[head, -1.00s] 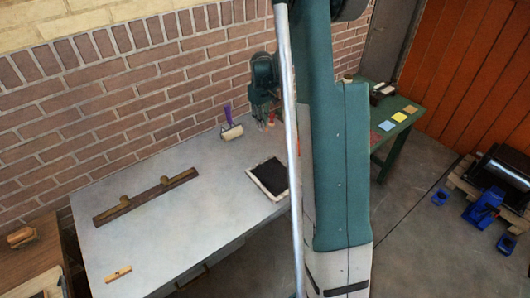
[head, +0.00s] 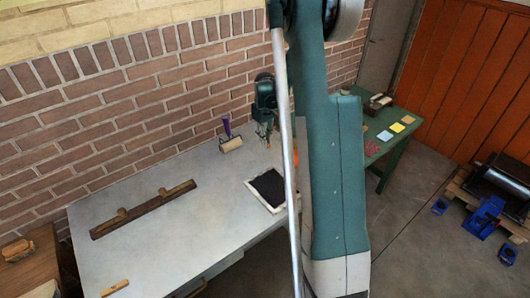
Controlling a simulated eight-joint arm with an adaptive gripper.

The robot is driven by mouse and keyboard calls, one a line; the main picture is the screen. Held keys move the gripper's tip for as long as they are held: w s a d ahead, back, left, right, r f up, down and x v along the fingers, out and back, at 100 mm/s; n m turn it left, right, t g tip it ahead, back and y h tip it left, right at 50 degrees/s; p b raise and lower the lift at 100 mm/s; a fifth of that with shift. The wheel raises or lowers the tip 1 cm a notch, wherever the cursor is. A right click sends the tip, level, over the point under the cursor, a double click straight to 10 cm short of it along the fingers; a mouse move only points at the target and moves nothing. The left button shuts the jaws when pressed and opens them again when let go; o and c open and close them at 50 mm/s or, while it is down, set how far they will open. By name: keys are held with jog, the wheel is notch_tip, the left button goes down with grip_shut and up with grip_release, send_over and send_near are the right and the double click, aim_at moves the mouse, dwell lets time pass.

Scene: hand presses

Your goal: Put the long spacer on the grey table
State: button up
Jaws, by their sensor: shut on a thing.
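The grey table (head: 185,235) fills the left and middle of the head view, with its back edge along the brick wall. My gripper (head: 266,134) is small and far off, left of the silver pole, over the back right part of the grey table in the picture. It is shut on a small orange-brown thing (head: 270,130), which I take for the long spacer. Its ends and full length are too small to make out. I cannot tell how high it is above the tabletop.
A dark bar with two knobs (head: 140,210) and a small wooden piece (head: 115,287) lie on the grey table. A brush-like tool (head: 231,142) and a black pad with a pale rim (head: 267,187) lie further right. A green table (head: 395,150) stands at right. The table's middle is bare.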

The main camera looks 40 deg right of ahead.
aim_at(265, 155)
jog(key=shift+f, duration=1.2)
jog(key=shift+f, duration=1.9)
jog(key=shift+f+b, duration=0.2)
jog(key=shift+b, duration=0.1)
jog(key=o, duration=0.7)
jog(key=shift+c, duration=0.2)
jog(key=shift+r, duration=0.3)
notch_tip(265, 155, up, 12)
jog(key=shift+f+p, duration=0.1)
jog(key=shift+p, duration=0.4)
